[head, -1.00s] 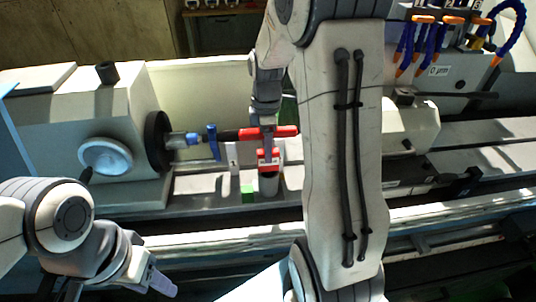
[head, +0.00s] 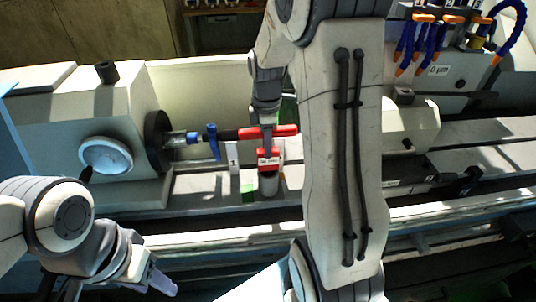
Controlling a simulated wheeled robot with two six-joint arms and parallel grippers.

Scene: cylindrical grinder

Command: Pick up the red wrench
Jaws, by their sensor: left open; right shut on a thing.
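The red wrench (head: 285,131) shows as a bright red horizontal bar near the middle of the head view, in front of the machine's pale back wall. My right gripper (head: 267,140) points down across the bar and is shut on it; the fingers hide part of the bar. A red block with a white label (head: 268,160) sits just below, on top of a grey cylinder (head: 268,184); I cannot tell whether it joins the bar. My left gripper (head: 160,284) is open and empty at the lower left, well away from the wrench.
A blue clamp (head: 213,142) on a shaft from the dark chuck (head: 158,142) lies close to the bar's left end. A headstock with a white handwheel (head: 106,156) stands left. Blue coolant hoses (head: 512,30) hang upper right. My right arm hides the centre right.

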